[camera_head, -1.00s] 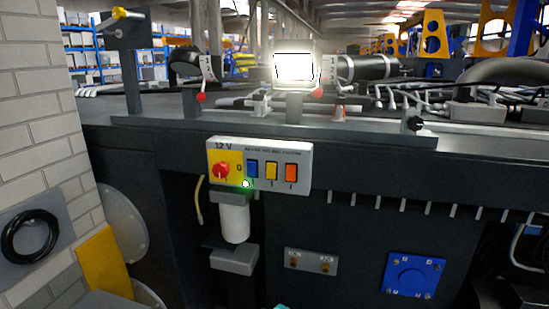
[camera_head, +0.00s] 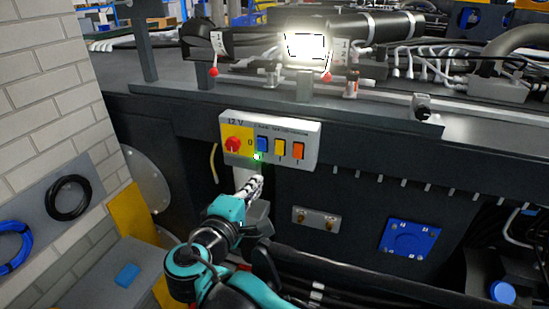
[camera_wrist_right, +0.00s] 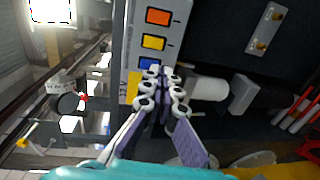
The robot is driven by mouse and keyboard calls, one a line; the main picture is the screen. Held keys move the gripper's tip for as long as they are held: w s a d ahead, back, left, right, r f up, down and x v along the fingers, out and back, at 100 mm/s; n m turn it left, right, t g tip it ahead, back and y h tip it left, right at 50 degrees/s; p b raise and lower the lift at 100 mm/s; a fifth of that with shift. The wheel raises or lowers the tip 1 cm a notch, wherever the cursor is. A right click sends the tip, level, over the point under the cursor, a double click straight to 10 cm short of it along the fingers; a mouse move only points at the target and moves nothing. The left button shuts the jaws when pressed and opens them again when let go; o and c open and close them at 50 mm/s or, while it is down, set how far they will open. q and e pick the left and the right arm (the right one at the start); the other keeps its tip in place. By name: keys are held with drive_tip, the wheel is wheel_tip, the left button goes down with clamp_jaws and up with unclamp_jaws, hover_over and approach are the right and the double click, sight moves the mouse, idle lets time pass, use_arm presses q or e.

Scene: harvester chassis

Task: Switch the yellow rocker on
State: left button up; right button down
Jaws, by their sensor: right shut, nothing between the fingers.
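The yellow rocker (camera_head: 280,148) sits on the white 12 V switch panel (camera_head: 311,130), between a blue rocker (camera_head: 262,144) and an orange rocker (camera_head: 298,151). It also shows in the right wrist view (camera_wrist_right: 153,42), with the blue rocker (camera_wrist_right: 150,64) partly behind the fingertips. My right gripper (camera_head: 257,180) is shut and empty, just below the panel in the head view. In the right wrist view its tips (camera_wrist_right: 163,72) point toward the blue rocker. Whether they touch the panel, I cannot tell. The yellow rocker's position is too small to read. My left gripper is out of view.
A red rotary knob (camera_head: 233,145) on a yellow plate is at the panel's left, with a green light (camera_head: 257,157) near it. A white cylinder (camera_wrist_right: 209,89) hangs below the panel. A bright lamp (camera_head: 306,46) stands above. A brick wall (camera_head: 50,110) is at the left.

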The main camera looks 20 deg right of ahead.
sight(279, 154)
drive_tip(key=p+x, duration=0.1)
drive_tip(key=x, duration=1.2)
drive_tip(key=shift+w+d, duration=0.25)
drive_tip(key=shift+w, duration=0.05)
drive_tip(key=shift+w+f, duration=0.1)
drive_tip(key=shift+w, duration=0.05)
drive_tip(key=shift+d, duration=0.1)
drive_tip(key=shift+w+d+f, duration=0.1)
drive_tip(key=shift+w+d, duration=0.05)
drive_tip(key=shift+w, duration=0.05)
